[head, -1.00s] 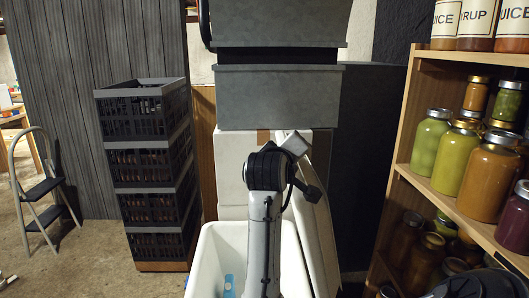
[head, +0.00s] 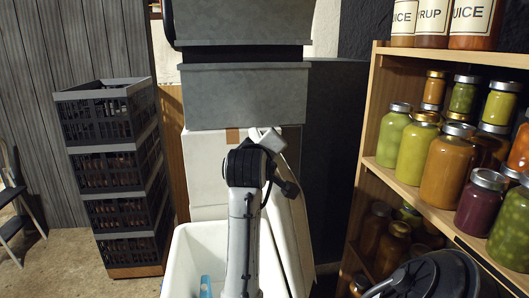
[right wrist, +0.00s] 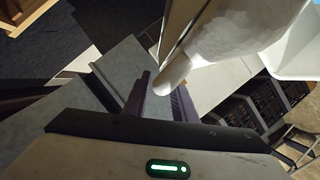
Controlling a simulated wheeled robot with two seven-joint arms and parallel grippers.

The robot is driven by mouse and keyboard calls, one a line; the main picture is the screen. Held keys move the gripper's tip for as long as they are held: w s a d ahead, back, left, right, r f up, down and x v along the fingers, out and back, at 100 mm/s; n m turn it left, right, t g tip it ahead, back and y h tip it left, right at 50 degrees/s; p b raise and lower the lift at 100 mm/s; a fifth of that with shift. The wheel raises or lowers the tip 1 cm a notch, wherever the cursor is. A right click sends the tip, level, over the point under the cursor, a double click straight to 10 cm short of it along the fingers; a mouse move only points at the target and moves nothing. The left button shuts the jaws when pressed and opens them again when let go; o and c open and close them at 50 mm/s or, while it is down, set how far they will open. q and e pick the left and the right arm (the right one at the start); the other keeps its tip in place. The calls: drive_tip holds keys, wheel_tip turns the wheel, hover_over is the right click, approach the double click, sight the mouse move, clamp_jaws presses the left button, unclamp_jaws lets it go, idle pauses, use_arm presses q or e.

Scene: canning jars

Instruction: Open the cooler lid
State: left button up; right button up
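The white cooler (head: 193,255) stands open at the bottom of the head view, with a blue item (head: 205,287) inside. Its white lid (head: 292,240) is raised and stands tilted along the cooler's right side. My right arm reaches up in front of the cooler and hides part of its opening and the lid. In the right wrist view, my right gripper (right wrist: 163,100) has its dark fingers apart, close to a rounded white edge (right wrist: 205,45), which seems to be the lid. Whether they touch is unclear. My left gripper is not in view.
Grey bins (head: 245,95) on a white box (head: 205,160) stand behind the cooler. Stacked black crates (head: 115,165) stand left. A wooden shelf (head: 366,140) with several filled jars stands close on the right. Open floor (head: 60,265) lies at left.

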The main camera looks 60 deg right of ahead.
drive_tip(key=v, duration=1)
drive_tip(key=x, duration=1)
drive_tip(key=shift+w+f, duration=0.1)
drive_tip(key=shift+w, duration=0.05)
drive_tip(key=shift+a, duration=0.1)
